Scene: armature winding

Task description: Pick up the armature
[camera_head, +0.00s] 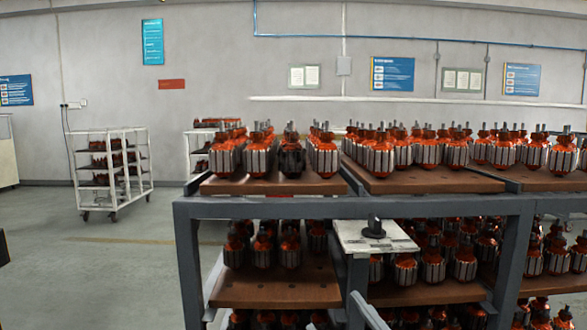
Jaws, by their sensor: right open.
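Many armatures with grey slotted cores, orange windings and upright shafts stand in rows on the brown boards of a grey rack. One on the top left board is an orange armature (261,155); beside it is a darker, nearly black armature (291,158). More, such as this lower armature (290,250), stand on the shelf below in shadow. My left gripper is not in view.
A white plate with a black post fixture (373,228) stands at the front of the grey rack (300,207). White shelf carts (142,165) stand back left. The grey floor (100,265) at left is clear. Signs hang on the wall.

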